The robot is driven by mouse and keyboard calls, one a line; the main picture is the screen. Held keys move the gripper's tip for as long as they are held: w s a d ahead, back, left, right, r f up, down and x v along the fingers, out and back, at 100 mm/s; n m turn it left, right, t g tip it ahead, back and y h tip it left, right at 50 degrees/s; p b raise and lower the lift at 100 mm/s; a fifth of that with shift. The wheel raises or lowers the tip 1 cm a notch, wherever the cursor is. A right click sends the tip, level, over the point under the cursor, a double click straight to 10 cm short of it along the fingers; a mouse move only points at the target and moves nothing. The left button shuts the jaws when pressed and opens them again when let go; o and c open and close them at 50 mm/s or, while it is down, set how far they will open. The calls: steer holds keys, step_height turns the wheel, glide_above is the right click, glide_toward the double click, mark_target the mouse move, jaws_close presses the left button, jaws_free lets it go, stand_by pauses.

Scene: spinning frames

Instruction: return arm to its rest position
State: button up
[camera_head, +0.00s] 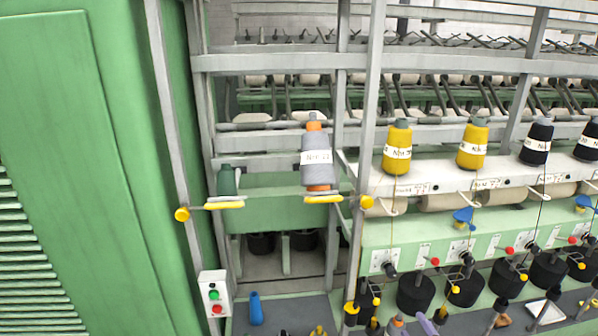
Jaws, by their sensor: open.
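My arm and gripper do not show in the head view. A grey-lilac yarn bobbin (317,157) with a white label and orange ends stands upright on the right yellow holder (323,199). A bare dark green cone (227,181) stands on the left yellow holder (225,205). Both holders are on the bar between two grey posts.
A green cabinet (100,120) fills the left side. Yellow cones (397,150) and black cones (537,142) stand on a white shelf at right. A button box (214,293) hangs on the left post. A blue cone (255,309) stands on a dark surface below.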

steer(key=a+f+n+g+b, duration=0.5)
steer(key=a+f+n+g, duration=0.35)
steer(key=n+g, duration=0.4)
steer(key=s+a+r+n+g+h+b, duration=0.1)
steer(key=s+a+r+n+g+b, duration=0.1)
steer(key=s+a+r+n+b, duration=0.2)
steer(key=s+a+r+n, duration=0.3)
steer(key=s+a+n, duration=0.1)
steer(key=a+n, duration=0.1)
steer(key=shift+s+r+n, duration=0.2)
steer(key=shift+r+n, duration=0.1)
steer(key=shift+n, duration=0.25)
stand_by(0.4)
